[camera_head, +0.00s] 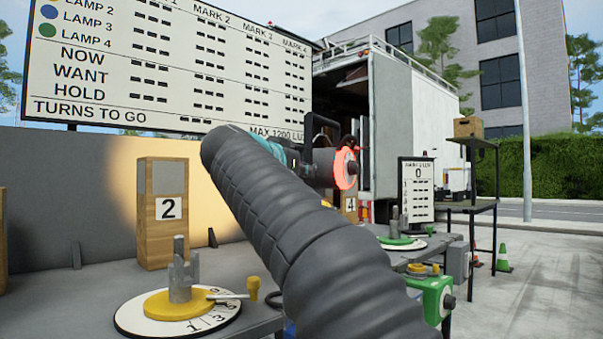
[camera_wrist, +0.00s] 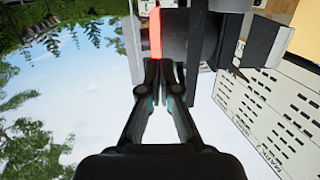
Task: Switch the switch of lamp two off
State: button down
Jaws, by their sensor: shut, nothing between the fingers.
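The wooden block marked 2 (camera_head: 162,225) stands on the left of the grey bench. Warm light falls on the wall behind it. In front is a white numbered dial (camera_head: 135,318) with a yellow disc (camera_head: 172,307), a grey upright post and a lever with a yellow knob (camera_head: 253,288). My gripper (camera_wrist: 165,68) is shut and empty in the wrist view, raised high and away from the dial. A red-orange ring (camera_wrist: 155,32) on a dark body shows just beyond its fingertips; I cannot tell if they touch. I cannot clearly make out lamp two's switch.
My dark ribbed arm crosses the middle of the head view and hides part of the bench. A white board (camera_head: 185,75) stands behind. A green dial (camera_head: 405,243), a green box (camera_head: 430,293) and a white truck (camera_head: 410,115) are to the right.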

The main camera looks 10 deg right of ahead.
jog(key=p+x, duration=0.1)
jog(key=x, duration=0.5)
jog(key=shift+w+d, duration=0.2)
notch_tip(320, 180, down, 3)
jog(key=shift+r+b, duration=0.15)
jog(key=shift+b, duration=0.45)
jog(key=shift+w+d+f, duration=0.1)
jog(key=shift+w+f, duration=0.1)
jog(key=shift+f, duration=0.5)
